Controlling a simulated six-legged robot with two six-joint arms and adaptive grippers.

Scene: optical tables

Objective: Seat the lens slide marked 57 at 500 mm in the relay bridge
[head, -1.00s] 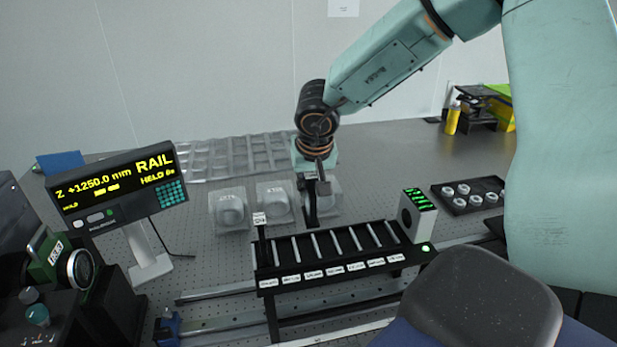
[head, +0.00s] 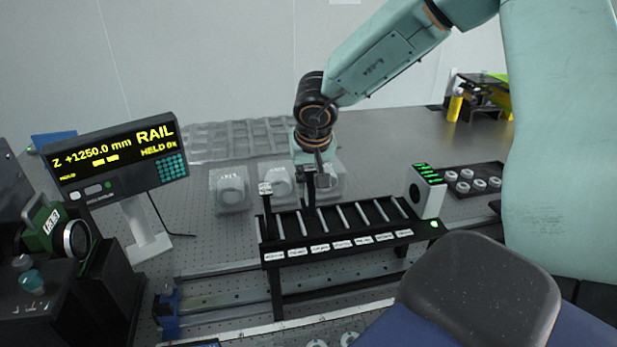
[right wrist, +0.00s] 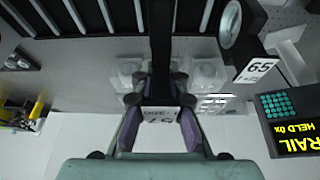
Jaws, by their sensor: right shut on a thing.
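The relay bridge (head: 335,250) is a black rack on the table with light rods across its top and several white labels along its front. My right gripper (head: 313,168) is above its left part, shut on a dark upright lens slide (head: 311,190). The slide's lower end overlaps the bridge top near the left rods; I cannot tell whether it touches. In the right wrist view the gripper (right wrist: 160,105) holds the slide by its white label (right wrist: 160,115), which reads upside down like 57. Another labelled slide (head: 265,190) stands at the bridge's left end. My left gripper is not in view.
A box with green bars (head: 426,190) stands at the bridge's right end. Pale blocks (head: 232,190) stand behind the bridge. A display (head: 118,158) reads Z +1250.0 mm, RAIL. A black tray (head: 470,180) of rings lies at the right.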

